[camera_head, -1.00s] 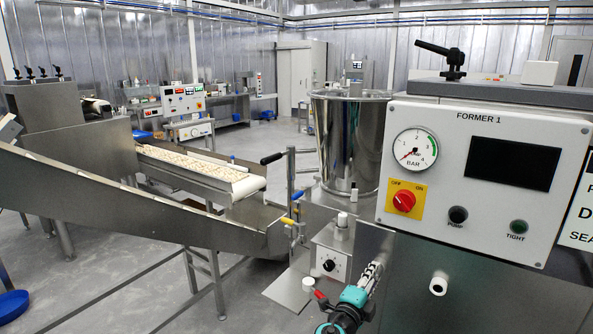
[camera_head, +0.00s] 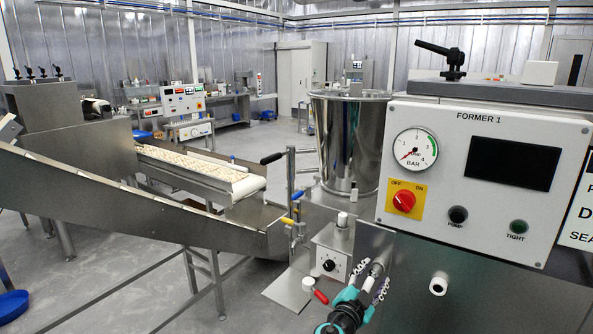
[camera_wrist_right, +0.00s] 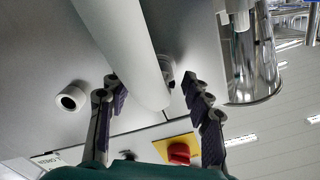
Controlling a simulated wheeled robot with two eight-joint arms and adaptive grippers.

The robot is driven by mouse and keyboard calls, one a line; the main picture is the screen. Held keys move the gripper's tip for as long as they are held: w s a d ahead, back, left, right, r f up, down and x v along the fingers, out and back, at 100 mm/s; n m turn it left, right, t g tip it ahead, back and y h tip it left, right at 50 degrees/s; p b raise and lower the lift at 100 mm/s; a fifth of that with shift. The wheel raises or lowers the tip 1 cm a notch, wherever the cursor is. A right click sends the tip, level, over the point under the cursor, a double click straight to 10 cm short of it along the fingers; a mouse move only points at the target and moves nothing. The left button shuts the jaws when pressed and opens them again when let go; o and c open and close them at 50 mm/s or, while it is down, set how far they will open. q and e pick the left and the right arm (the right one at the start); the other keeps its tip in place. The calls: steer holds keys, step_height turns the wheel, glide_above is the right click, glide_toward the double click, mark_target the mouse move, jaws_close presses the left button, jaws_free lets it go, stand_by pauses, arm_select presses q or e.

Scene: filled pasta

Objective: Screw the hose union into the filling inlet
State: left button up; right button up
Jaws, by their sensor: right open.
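My right gripper (camera_head: 374,280) is open low in the centre of the head view, in front of the former's steel front. In the right wrist view its dark jointed fingers (camera_wrist_right: 158,92) stand apart on either side of a pale thick cylinder (camera_wrist_right: 133,45), which appears to be the hose or its union. Beside the cylinder's lower end is a small metal fitting (camera_wrist_right: 167,70), possibly the inlet. I cannot tell whether they are joined. A white round port (camera_head: 438,284) is on the former's front, right of the gripper; it also shows in the wrist view (camera_wrist_right: 72,97). My left gripper is not in view.
The FORMER 1 panel (camera_head: 485,215) has a gauge, a red switch (camera_head: 403,201) and a dark green TIGHT lamp (camera_head: 518,227). A steel hopper (camera_head: 347,145) stands behind the gripper. A red-handled part (camera_head: 320,297) is close at its left. A conveyor (camera_head: 200,172) and open floor lie further left.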

steer(key=n, duration=1.4)
steer(key=shift+n, duration=0.4)
steer(key=n, duration=0.4)
jaws_close()
steer(key=m, duration=1)
steer(key=shift+m, duration=0.8)
